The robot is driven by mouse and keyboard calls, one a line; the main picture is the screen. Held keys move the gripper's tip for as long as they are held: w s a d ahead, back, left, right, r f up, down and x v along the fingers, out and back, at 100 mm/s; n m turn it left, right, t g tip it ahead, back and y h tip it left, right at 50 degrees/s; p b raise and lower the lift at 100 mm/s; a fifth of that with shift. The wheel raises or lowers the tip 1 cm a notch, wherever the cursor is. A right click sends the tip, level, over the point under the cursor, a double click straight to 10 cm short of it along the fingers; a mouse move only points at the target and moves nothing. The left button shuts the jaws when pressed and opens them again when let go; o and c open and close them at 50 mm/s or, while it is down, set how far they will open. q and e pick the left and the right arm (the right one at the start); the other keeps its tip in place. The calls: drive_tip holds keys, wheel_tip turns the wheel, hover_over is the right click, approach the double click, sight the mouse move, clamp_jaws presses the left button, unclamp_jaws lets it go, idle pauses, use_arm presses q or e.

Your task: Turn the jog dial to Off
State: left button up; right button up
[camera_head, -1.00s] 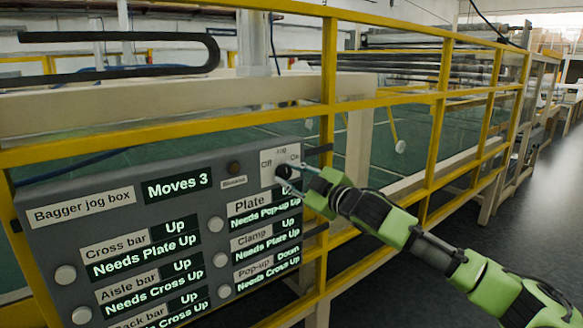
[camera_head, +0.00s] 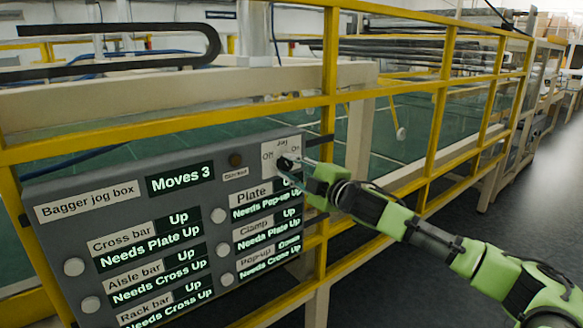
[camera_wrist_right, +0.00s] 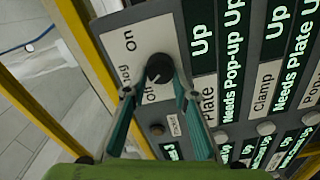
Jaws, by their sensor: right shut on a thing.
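The jog dial (camera_head: 284,162) is a round black knob on a pale plate marked Jog, Off and On, at the panel's top right corner. In the right wrist view the dial (camera_wrist_right: 159,68) sits between the labels On and Off, with a small pale mark on the side toward Off. My right gripper (camera_head: 290,167) is at the dial, its teal fingers partly covering it. In the wrist view the fingertips of this gripper (camera_wrist_right: 160,93) lie on either side of the knob, shut on it. My left gripper is not in view.
Yellow railings (camera_head: 330,100) run behind and beside the box. Open dark floor (camera_head: 480,215) lies at the right.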

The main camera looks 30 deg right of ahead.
drive_tip(key=shift+d+r, duration=0.25)
drive_tip(key=shift+r, duration=0.05)
drive_tip(key=o, duration=1.1)
drive_tip(key=shift+w, duration=0.15)
drive_tip(key=shift+w+f, duration=0.2)
drive_tip(key=shift+f, duration=0.1)
drive_tip(key=shift+s+a, duration=0.1)
drive_tip(key=shift+s, duration=0.25)
drive_tip(key=shift+s+d+f, duration=0.1)
drive_tip(key=shift+s, duration=0.75)
drive_tip(key=shift+s+d+f, duration=0.1)
drive_tip(key=shift+s, duration=0.75)
approach(288, 167)
drive_tip(key=shift+s+r, duration=0.15)
drive_tip(key=shift+s, duration=0.65)
drive_tip(key=shift+s+r, duration=0.15)
drive_tip(key=shift+s, duration=0.65)
